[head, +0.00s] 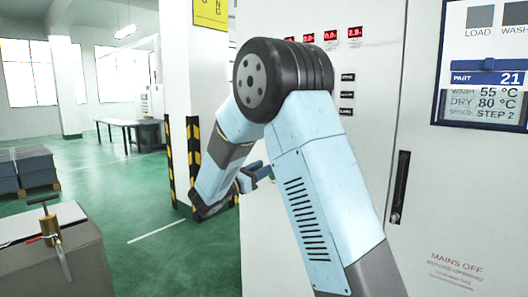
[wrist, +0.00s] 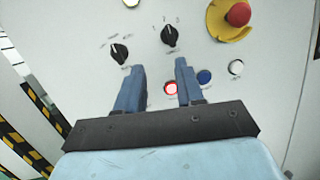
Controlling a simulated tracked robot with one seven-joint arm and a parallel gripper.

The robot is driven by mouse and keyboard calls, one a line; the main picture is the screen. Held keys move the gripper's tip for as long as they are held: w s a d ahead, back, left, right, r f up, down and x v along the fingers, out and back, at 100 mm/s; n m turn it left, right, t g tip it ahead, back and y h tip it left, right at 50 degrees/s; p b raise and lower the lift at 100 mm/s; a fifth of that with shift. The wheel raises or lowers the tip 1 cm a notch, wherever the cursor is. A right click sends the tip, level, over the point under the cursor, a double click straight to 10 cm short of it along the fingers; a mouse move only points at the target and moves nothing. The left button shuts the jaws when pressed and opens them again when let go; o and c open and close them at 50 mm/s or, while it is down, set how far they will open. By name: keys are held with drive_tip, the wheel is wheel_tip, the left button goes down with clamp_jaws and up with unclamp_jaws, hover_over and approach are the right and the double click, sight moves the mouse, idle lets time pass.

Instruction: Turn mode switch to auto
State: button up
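In the wrist view two black rotary switches with white pointer marks sit on a pale panel: a left switch (wrist: 119,53) and a right switch (wrist: 170,36). Their small labels are too blurred to read, so I cannot tell which is the mode switch. My gripper (wrist: 159,66) is open and empty, with its two blue fingers apart. The fingertips appear just below the switches, the right switch above the gap and the left switch above and left of the left finger. In the head view my arm mostly hides the gripper, and the switches are hidden.
A red emergency button (wrist: 238,14) on a yellow plate is at the upper right. A lit red button (wrist: 171,88), a blue button (wrist: 204,77) and a white button (wrist: 236,67) sit below. The grey cabinet (head: 375,100) has a black door handle (head: 400,187).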

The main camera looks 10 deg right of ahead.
drive_tip(key=w+a+f+n+t, duration=0.2)
drive_tip(key=w+a+n+t, duration=0.15)
drive_tip(key=a, duration=0.25)
drive_tip(key=x, duration=1.4)
drive_tip(key=shift+r, duration=0.15)
drive_tip(key=c, duration=0.6)
drive_tip(key=shift+a, duration=0.25)
drive_tip(key=shift+c, duration=0.3)
drive_tip(key=shift+d+m, duration=0.2)
drive_tip(key=shift+m, duration=0.05)
